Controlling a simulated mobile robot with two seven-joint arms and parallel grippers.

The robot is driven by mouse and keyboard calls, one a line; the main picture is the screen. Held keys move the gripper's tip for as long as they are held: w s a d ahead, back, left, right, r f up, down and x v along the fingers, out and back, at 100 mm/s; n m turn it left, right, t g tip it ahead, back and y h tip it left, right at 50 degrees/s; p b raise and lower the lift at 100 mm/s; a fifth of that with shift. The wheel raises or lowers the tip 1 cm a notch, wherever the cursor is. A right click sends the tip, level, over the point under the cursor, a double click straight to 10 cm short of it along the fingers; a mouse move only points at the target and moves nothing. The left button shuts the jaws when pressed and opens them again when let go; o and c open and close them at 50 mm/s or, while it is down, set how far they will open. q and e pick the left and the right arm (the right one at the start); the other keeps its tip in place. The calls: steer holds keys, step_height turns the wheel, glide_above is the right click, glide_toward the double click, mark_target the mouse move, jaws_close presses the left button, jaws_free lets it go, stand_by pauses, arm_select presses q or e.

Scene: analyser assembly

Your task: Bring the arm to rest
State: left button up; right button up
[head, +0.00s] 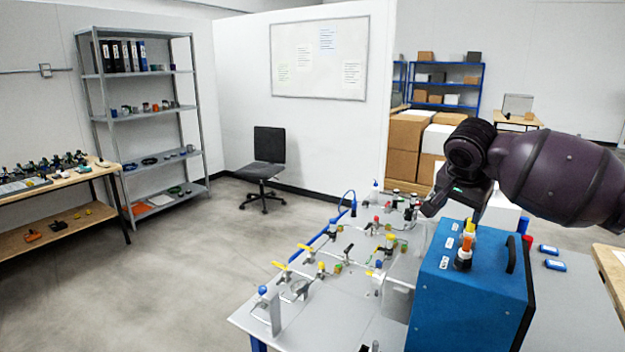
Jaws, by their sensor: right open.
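My right arm comes in from the right edge, dark purple with a black wrist. Its gripper (455,212) points down above the back of the blue analyser box (470,290). The jaws are open and I see nothing held between them. A fitting with an orange top (464,252) and a yellow-topped one (470,228) stand upright on the box's top, just below and in front of the gripper. Whether the fingers touch anything there I cannot tell. My left gripper is not in view.
The grey table (330,325) carries several valves and fittings with coloured caps left of the box. The box has a black handle (511,254). Two small blue items (554,265) lie to its right. Cardboard boxes (404,145) are stacked behind. A chair (265,165) stands on open floor.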

steer(key=w+a+n+t+y, duration=0.4)
steer(key=a+n+t, duration=0.2)
steer(key=a+n, duration=0.4)
steer(key=s+a+f+n+t+y+b, duration=0.1)
steer(key=s+a+f+n+t+y, duration=0.15)
steer(key=f+n, duration=0.2)
steer(key=s+a+f+n+t+y, duration=0.1)
steer(key=s+a+f+n+y, duration=0.15)
steer(key=f, duration=0.25)
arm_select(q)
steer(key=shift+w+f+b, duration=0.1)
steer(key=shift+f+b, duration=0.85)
arm_select(e)
steer(key=s+d+f+m+g+h, duration=0.1)
steer(key=s+d+f, duration=0.3)
steer(key=s+f, duration=0.7)
steer(key=s+d+f+m+h, duration=0.3)
steer(key=s+d+f, duration=0.1)
steer(key=s+f, duration=0.8)
steer(key=s+d+f+m+g+h, duration=0.1)
steer(key=s+d+f, duration=0.3)
steer(key=s+f, duration=0.7)
steer(key=shift+s+d+f+m+g+h, duration=0.25)
steer(key=shift+d+f+m+g+h, duration=0.1)
steer(key=shift+f+m+h, duration=0.3)
steer(key=shift+r, duration=0.1)
